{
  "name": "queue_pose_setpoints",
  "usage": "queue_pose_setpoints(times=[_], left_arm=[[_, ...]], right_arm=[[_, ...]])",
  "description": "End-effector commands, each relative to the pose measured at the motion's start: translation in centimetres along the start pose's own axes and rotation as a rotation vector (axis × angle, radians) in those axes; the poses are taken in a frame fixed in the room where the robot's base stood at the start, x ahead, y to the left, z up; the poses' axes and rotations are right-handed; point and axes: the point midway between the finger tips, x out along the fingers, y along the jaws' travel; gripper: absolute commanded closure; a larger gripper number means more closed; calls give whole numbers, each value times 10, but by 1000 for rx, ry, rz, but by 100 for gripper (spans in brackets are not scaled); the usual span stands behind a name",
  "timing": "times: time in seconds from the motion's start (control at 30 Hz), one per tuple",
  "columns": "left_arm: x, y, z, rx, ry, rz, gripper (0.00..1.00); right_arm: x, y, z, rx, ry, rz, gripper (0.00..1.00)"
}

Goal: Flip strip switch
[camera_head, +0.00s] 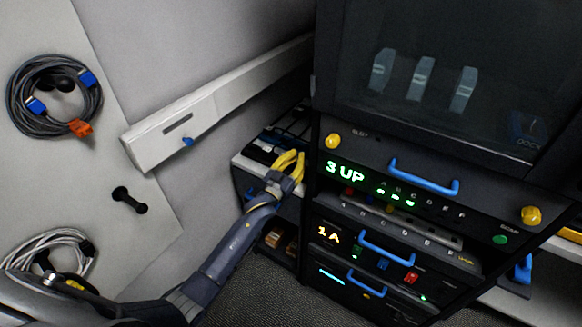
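My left gripper (297,160) has yellow fingers and is at the left side of the dark rack, over the end of a pale shelf (240,161). Its fingertips point up and look close together; whether they meet is unclear. I see nothing held in them. A long pale strip-like bar (238,92) runs along the wall, with a dark slot and a blue knob (187,141) near its left end. A grey strip (398,221) lettered A to F sits in the rack below the "3 UP" display (345,172). I cannot make out a strip switch for certain. My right gripper is out of view.
The dark rack (313,225) has blue handles (425,180), yellow knobs (531,215) and a glass-fronted top. Coiled cables hang at the left, one dark with blue plugs (52,127), one pale (50,238). A black hook (128,200) is empty.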

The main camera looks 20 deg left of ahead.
Motion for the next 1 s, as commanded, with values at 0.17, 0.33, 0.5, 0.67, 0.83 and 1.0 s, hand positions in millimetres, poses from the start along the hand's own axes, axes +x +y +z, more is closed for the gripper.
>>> queue_pose_setpoints(times=[0.17, 0.33, 0.5, 0.67, 0.83, 1.0], left_arm=[[-11, 0, 25, -1, -8, -1, 100], [-15, 0, 35, 0, -7, -1, 100], [-16, 0, 38, 1, -5, -1, 100], [-16, 0, 38, 0, -5, -1, 100], [-17, 0, 39, 0, -6, -1, 100], [-23, 0, 49, -1, -6, -1, 100]], right_arm=[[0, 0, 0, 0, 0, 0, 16], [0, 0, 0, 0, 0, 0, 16], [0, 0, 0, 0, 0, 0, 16], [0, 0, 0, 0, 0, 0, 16], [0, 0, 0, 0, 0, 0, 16], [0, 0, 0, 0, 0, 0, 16]])
